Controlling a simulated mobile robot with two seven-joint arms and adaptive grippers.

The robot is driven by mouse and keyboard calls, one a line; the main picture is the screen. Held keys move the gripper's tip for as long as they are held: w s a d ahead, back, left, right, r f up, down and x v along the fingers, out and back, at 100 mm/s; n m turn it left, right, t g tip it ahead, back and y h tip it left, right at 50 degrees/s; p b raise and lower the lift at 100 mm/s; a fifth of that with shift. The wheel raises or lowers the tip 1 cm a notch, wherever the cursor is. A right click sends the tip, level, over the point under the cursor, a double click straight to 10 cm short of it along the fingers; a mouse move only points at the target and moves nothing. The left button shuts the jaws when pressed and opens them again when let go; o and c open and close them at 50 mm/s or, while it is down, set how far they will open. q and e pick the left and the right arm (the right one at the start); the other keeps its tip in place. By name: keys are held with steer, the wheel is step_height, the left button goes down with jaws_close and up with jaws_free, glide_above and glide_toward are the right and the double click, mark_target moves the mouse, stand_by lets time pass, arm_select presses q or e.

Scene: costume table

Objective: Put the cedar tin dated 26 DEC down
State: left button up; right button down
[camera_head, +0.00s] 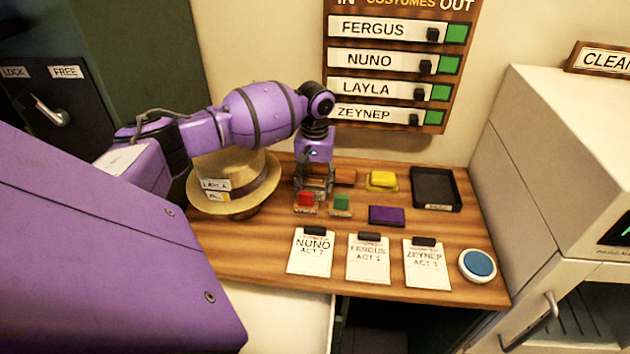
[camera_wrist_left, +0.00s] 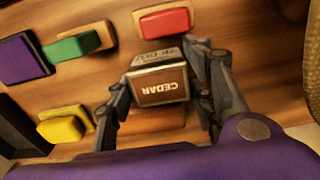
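The cedar tin (camera_wrist_left: 162,86) shows in the left wrist view, with a brown CEDAR label on one face and small date lettering, hard to read, on the face beside it. My left gripper (camera_wrist_left: 165,80) has a finger on each side of the tin and appears shut on it. In the head view my left gripper (camera_head: 315,188) points down over the back left of the wooden table (camera_head: 265,255), just behind the red block; the tin is hard to make out there. Whether the tin touches the table cannot be told. My right gripper is not in view.
A straw hat (camera_head: 222,190) stands left, a black tray (camera_head: 436,188) right. Several note cards and a blue button (camera_head: 478,264) line the front.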

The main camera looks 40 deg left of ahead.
arm_select(q)
steer(key=shift+o, duration=1.3)
steer(key=shift+r, duration=0.1)
steer(key=shift+s, duration=0.1)
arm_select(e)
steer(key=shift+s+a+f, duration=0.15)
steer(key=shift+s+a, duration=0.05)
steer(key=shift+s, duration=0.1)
